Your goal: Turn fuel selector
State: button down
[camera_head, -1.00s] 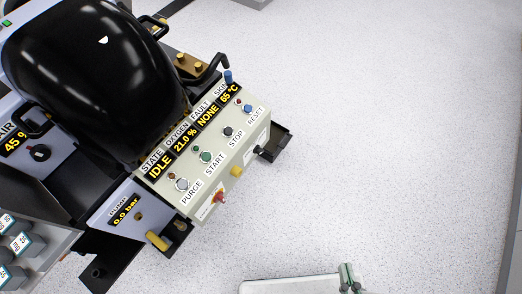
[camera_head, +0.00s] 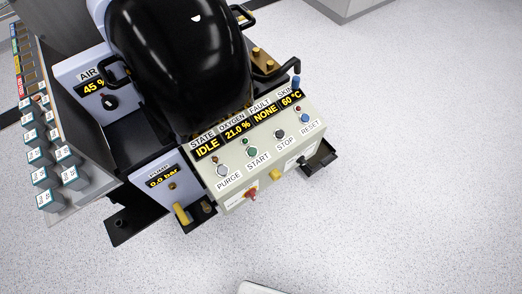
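No part reads clearly as the fuel selector; the small labels on the control box front are too small to read. That front face carries a red knob (camera_head: 251,195), a yellow knob (camera_head: 276,175) and a small black part (camera_head: 301,161) beside a white label. A yellow lever (camera_head: 181,212) sits below the pump panel (camera_head: 160,183), which reads 0.0 bar. The cream control box (camera_head: 234,189) shows IDLE, 21.0 %, NONE and 60 °C. My gripper is not in view.
The black chamber (camera_head: 180,60) stands behind the box. PURGE, START, STOP and RESET buttons top the box.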

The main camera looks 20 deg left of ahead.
aim_at(301, 161)
jog(key=u, duration=0.3)
jog(key=i+l+u, duration=0.15)
jog(key=l+u, duration=0.25)
jog(key=i+l+u, duration=0.15)
jog(key=u, duration=0.2)
jog(key=l+u, duration=0.7)
jog(key=l, duration=2)
jog(key=k+j, duration=0.5)
jog(key=j, duration=0.1)
